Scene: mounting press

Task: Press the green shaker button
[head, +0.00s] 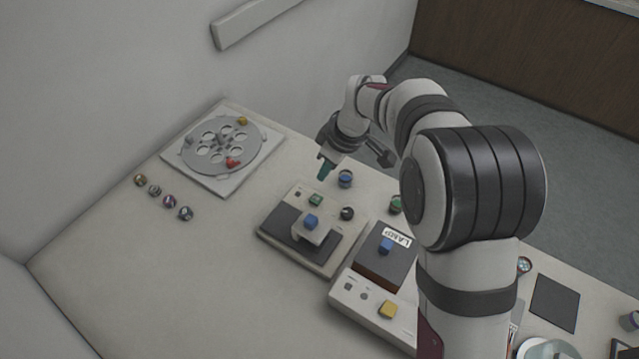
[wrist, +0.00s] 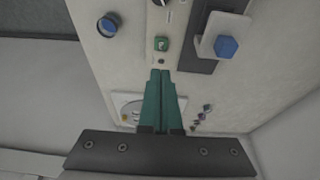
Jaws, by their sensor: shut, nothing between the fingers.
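A small green square button (head: 315,200) sits at the back edge of a light-cased device (head: 330,262) with a dark recessed top. In the wrist view the green button (wrist: 161,44) carries a pale mark and lies just beyond my fingertips. My gripper (head: 323,175) points down with its teal fingers, above and slightly behind the button in the head view. In the wrist view the two fingers of my gripper (wrist: 160,72) are together and empty. They appear apart from the button, and nothing hides it.
A blue knob (head: 311,221) on a pale block and a black knob (head: 347,213) are close to the button. A blue-topped round pot (head: 345,178) stands behind the device. A lamp box (head: 397,242) is at right.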

